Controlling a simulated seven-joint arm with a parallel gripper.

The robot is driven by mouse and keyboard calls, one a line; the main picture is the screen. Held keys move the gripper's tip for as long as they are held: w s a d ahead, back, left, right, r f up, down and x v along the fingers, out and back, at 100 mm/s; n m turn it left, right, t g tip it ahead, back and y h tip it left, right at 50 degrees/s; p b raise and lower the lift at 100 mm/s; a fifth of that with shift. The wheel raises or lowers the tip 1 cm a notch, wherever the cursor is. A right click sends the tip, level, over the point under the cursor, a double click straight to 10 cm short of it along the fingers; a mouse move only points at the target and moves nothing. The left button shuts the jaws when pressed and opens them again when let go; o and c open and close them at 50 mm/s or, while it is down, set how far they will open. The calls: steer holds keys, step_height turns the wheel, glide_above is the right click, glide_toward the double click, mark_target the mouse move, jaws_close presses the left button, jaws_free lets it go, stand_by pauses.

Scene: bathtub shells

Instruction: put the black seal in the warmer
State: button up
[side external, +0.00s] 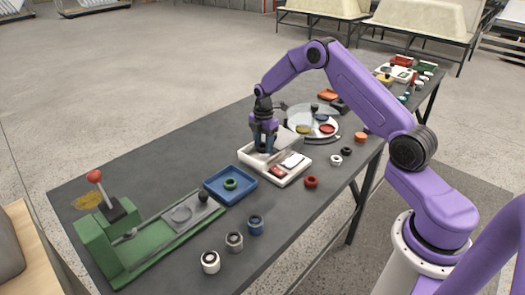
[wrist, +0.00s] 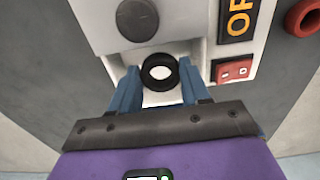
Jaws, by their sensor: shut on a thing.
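The black seal (wrist: 160,86) is a ring held between the blue fingertips of my gripper (wrist: 160,80) in the wrist view. In the side view my gripper (side external: 264,150) points down over the left part of the white warmer (side external: 282,183), and the fingers hide the seal there. The warmer has a red switch (wrist: 235,71) and an OFF label (wrist: 239,18). Its white lid (wrist: 112,22), with a dark round knob (wrist: 137,19), stands beyond the seal. I cannot tell whether the seal touches the warmer.
A blue tray (side external: 213,192) with a green ring (side external: 230,184) lies left of the warmer. A green press (side external: 103,246) with a red-knobbed lever is at the far left. Several loose rings stand along the front edge.

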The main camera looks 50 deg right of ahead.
mark_target(263, 145)
steer(key=shift+w+d+f, duration=0.1)
steer(key=shift+w+f, duration=0.05)
steer(key=shift+f, duration=0.8)
steer(key=shift+w+f, duration=0.15)
steer(key=shift+f, duration=0.8)
steer(key=shift+f, duration=0.1)
steer(key=o, duration=1.1)
